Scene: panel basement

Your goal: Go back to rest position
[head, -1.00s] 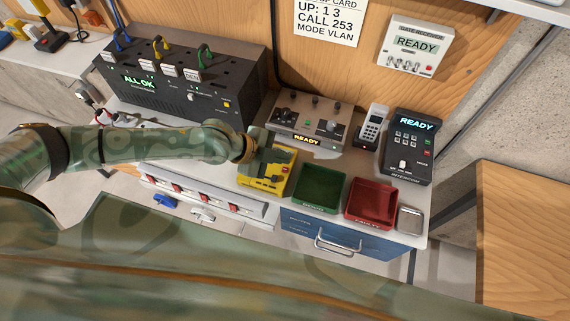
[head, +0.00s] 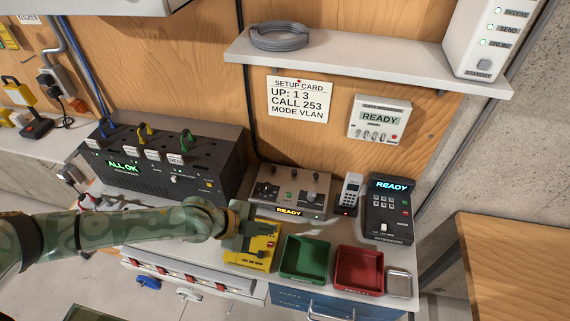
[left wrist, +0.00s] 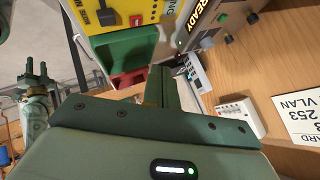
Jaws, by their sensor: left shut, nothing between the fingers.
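My left arm (head: 130,229) reaches in from the left in the head view. Its gripper (head: 268,229) hangs above the yellow device (head: 246,253), partly covering it. In the left wrist view the green fingers (left wrist: 157,85) are together with nothing between them. At the left of that view is a small green part with prongs (left wrist: 36,75), which looks like my right gripper. It is too small to tell whether it is open. No right gripper shows in the head view.
The counter holds a black "ALL OK" unit (head: 160,160), a grey console (head: 291,192), a handset (head: 349,193), a keypad unit (head: 389,207), a green tray (head: 305,279) and a red tray (head: 359,291). A shelf (head: 370,68) overhangs the back. A wooden surface (head: 520,260) stands at right.

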